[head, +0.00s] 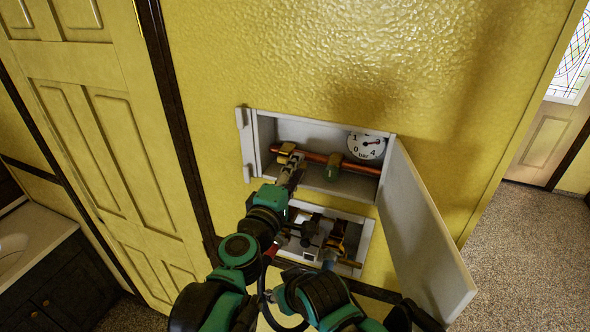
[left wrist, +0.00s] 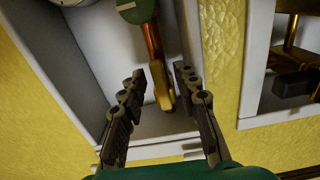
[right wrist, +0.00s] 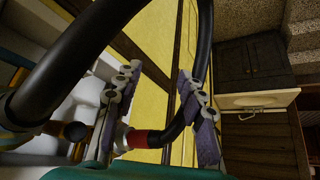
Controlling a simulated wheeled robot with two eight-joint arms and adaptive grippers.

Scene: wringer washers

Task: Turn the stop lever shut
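A copper pipe (head: 312,155) runs across the upper white wall box. A brass-yellow piece, which looks like the stop lever (head: 285,148), sits at its left end; it also shows in the left wrist view (left wrist: 163,90). A green-brown fitting (head: 333,168) is further right on the pipe. My left gripper (head: 292,167) is at the box opening, just below the yellow piece. In the left wrist view its fingers (left wrist: 160,72) are apart, with the yellow piece in the gap; contact cannot be told. My right gripper (right wrist: 156,76) is open, low near the lower box.
A round pressure gauge (head: 367,145) is at the box's right. The box door (head: 428,235) stands open to the right. A lower box (head: 350,228) holds valves with dark handles. A black hose with a red collar (right wrist: 138,139) passes by my right fingers.

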